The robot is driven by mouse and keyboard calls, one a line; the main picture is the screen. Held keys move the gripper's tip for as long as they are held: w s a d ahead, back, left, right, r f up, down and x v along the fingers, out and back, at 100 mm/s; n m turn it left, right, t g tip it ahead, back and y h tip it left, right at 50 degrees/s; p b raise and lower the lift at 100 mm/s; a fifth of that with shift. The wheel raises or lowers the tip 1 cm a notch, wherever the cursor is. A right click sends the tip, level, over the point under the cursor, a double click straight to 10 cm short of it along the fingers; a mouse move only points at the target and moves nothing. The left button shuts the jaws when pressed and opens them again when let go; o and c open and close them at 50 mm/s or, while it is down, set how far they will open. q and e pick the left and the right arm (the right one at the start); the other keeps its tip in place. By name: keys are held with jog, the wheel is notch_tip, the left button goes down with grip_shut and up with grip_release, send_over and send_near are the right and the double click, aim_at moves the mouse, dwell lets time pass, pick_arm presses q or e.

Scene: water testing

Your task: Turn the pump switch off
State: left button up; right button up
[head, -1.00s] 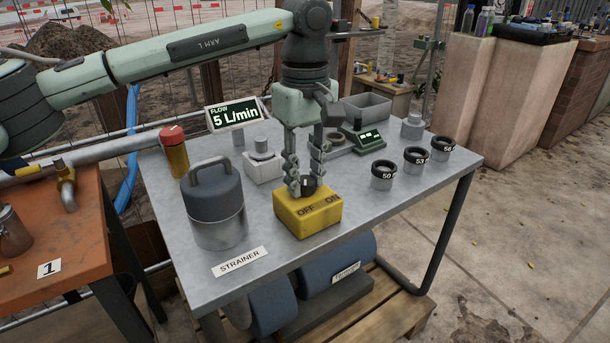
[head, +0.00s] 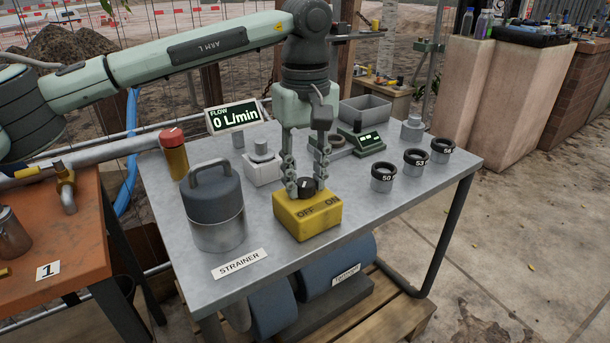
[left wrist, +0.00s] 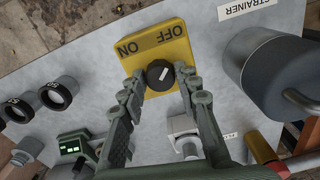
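The pump switch is a yellow box (head: 308,217) marked OFF and ON, with a black round knob (head: 306,185) on top. In the left wrist view the white line on the knob (left wrist: 160,75) slants toward the OFF side. My left gripper (head: 306,187) is upright over the box, with one finger on each side of the knob. In the left wrist view the fingers (left wrist: 160,78) stand apart, with small gaps to the knob. The flow display (head: 234,117) reads 0 L/min. My right gripper is not in view.
A lidded strainer pot (head: 214,205) stands left of the switch, with a red-capped yellow cylinder (head: 174,155) behind it. Black-rimmed cups (head: 382,178) marked with numbers stand to the right. The table's (head: 370,222) front right is clear.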

aim_at(306, 182)
pick_arm(q)
jog(key=shift+o, duration=1.4)
jog(key=shift+r, duration=0.1)
notch_tip(306, 182, up, 12)
